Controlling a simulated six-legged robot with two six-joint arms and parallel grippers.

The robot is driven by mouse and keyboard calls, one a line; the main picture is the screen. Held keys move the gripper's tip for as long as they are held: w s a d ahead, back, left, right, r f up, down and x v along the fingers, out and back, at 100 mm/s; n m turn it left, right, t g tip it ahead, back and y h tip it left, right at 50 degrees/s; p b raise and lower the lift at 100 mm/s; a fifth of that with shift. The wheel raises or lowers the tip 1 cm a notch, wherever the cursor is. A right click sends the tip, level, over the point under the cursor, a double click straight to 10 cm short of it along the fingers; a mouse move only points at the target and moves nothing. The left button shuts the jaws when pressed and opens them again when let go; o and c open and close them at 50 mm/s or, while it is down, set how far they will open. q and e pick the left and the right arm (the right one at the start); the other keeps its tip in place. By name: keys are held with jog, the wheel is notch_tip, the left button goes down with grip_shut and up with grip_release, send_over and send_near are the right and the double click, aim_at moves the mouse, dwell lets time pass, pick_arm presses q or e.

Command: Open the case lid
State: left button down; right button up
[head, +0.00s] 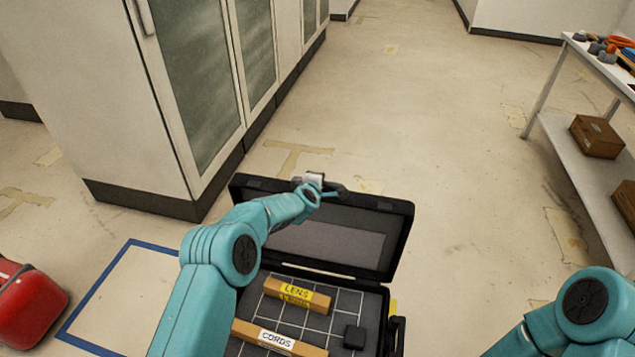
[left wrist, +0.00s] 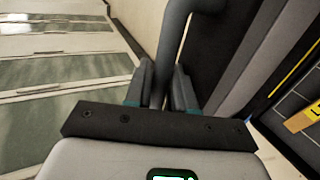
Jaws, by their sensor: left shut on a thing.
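The black case (head: 372,284) sits on the floor ahead of me with its lid (head: 395,235) raised and standing steeply over the back edge. The lid's dark inner side and a grey panel face me. My left gripper (head: 318,190) is at the lid's top edge, shut on the lid's dark handle; it partly hides the handle. In the left wrist view the handle (left wrist: 190,14) runs between the fingers of my left gripper (left wrist: 162,88), beside the lid (left wrist: 225,75). My right arm shows at the lower right, but its gripper is out of view.
The case holds a LENS block (head: 297,294), a CORDS block (head: 279,338) and a small black block (head: 354,337) on a gridded base. Cabinets (head: 110,90) stand at the left. A red object (head: 28,308) is lower left. A shelf table (head: 590,62) stands right.

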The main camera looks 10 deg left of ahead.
pick_arm(q)
jog(key=shift+w, duration=0.4)
pick_arm(e)
jog(key=shift+w+r, duration=0.25)
jog(key=shift+w, duration=0.1)
pick_arm(q)
jog(key=c, duration=1.1)
grip_release()
pick_arm(e)
jog(key=shift+s, duration=0.1)
pick_arm(q)
jog(key=shift+s, duration=0.1)
pick_arm(e)
jog(key=shift+f, duration=0.1)
pick_arm(q)
jog(key=shift+s, duration=0.2)
jog(key=b+v, duration=0.1)
jog(key=v, duration=1.4)
jog(key=shift+s+r+b, duration=0.25)
jog(key=shift+r+b, duration=0.1)
pick_arm(e)
jog(key=shift+f, duration=0.9)
